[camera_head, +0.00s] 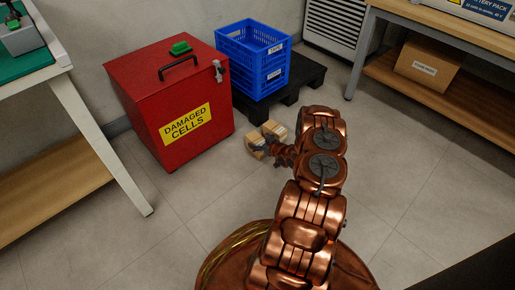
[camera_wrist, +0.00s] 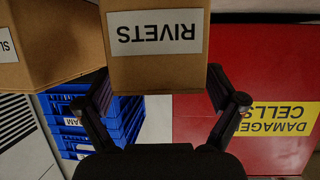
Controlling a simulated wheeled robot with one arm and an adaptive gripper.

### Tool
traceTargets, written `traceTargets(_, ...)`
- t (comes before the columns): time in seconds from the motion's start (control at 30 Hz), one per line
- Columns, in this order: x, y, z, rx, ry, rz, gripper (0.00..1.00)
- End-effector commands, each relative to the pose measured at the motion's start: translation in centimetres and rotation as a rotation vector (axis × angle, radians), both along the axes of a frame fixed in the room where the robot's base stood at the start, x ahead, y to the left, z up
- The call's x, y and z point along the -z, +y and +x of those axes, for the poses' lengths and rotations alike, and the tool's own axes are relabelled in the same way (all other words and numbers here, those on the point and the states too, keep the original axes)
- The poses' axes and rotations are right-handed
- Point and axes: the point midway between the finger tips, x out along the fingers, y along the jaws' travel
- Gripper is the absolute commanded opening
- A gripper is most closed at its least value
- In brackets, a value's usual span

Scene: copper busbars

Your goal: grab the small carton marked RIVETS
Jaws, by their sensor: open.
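The small brown carton marked RIVETS (camera_wrist: 156,75) fills the upper middle of the wrist view, its label upside down. In the head view it appears to be the left one of two small cartons (camera_head: 256,142), partly covered by my gripper (camera_head: 266,148). In the wrist view my gripper (camera_wrist: 158,90) is open, with one black finger at each side of the carton's lower end. Any contact between fingers and carton is too fine to tell.
A second small carton (camera_head: 274,129) with a partly cut-off label (camera_wrist: 50,45) stands close beside it. A red DAMAGED CELLS box (camera_head: 150,90) and a blue crate (camera_head: 252,75) on a black pallet (camera_head: 310,75) are behind. Floor (camera_head: 200,200) left of my arm is clear.

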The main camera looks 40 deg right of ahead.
Motion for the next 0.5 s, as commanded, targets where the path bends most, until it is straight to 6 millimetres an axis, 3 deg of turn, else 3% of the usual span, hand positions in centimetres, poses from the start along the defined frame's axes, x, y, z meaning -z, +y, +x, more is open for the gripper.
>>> traceTargets(0.13,0.71,-0.21,1.57,0.0,-0.003,0.0,0.94)
traceTargets(0.37,0.58,-0.24,1.72,0.001,-0.001,0.0,0.94)
traceTargets(0.5,0.57,-0.22,1.72,0.001,-0.001,0.0,0.8)
